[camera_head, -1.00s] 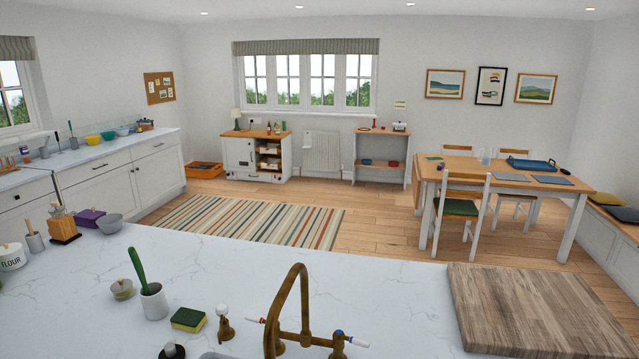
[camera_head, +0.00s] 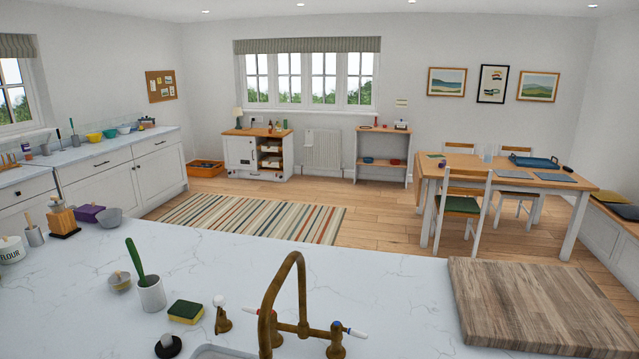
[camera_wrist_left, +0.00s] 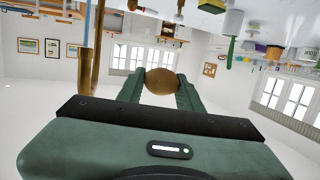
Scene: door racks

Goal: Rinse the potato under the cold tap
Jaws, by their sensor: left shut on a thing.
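My left gripper (camera_wrist_left: 160,82) shows only in the left wrist view, with its green fingers shut on the brown potato (camera_wrist_left: 162,76). The brass tap (camera_head: 301,285) stands at the bottom middle of the head view, with a high curved spout. Its right handle (camera_head: 350,332) has a blue mark and a pale lever. A brass upright, apparently part of the tap, passes left of the potato in the left wrist view. A corner of the sink (camera_head: 222,352) shows at the bottom edge. No water is visible. My right gripper is not in view.
A thick wooden board (camera_head: 535,305) lies right of the tap. A sponge (camera_head: 186,312), a white pot with a green brush (camera_head: 151,293) and a small lidded jar (camera_head: 120,282) stand to the left. The marble counter (camera_head: 390,275) is clear behind the tap.

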